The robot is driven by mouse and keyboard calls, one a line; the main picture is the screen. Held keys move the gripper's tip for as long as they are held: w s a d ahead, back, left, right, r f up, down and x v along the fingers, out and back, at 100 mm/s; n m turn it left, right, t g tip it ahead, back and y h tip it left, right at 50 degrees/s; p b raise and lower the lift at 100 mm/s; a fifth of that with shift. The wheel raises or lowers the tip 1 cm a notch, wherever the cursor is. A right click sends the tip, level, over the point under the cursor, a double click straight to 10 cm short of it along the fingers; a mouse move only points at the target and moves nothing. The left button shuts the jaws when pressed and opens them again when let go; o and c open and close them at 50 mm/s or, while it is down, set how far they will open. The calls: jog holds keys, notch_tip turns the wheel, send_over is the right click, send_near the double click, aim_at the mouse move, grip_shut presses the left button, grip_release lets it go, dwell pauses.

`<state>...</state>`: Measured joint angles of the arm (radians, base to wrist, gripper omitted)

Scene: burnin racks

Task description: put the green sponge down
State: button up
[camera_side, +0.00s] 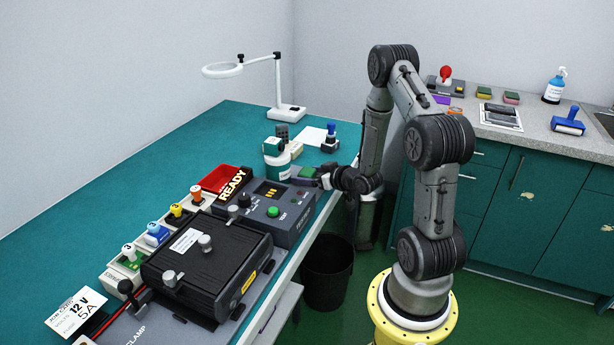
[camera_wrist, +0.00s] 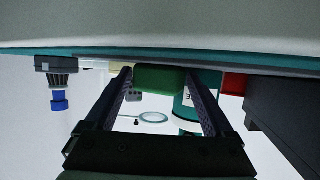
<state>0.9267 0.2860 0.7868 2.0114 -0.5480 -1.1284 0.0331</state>
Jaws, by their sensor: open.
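The green sponge (camera_side: 307,171) is at the right edge of the teal bench, beside the grey test unit, in the side view. In the wrist view the green sponge (camera_wrist: 160,78) lies between the two fingertips, close to the bench surface. My gripper (camera_side: 314,179) reaches in level from the right, over the bench edge. In the wrist view my gripper (camera_wrist: 160,88) has its fingers apart on either side of the sponge. Whether either finger touches it, I cannot tell. The sponge's underside is hidden.
A green-and-white bottle (camera_side: 276,160) stands just behind the sponge. A blue-topped stamp (camera_side: 330,138) and white paper (camera_side: 309,135) are further back. The READY unit (camera_side: 270,205) is in front. A black bin (camera_side: 327,270) stands below. More sponges (camera_side: 484,92) lie on the back counter.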

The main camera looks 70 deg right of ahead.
jog(key=c, duration=1.1)
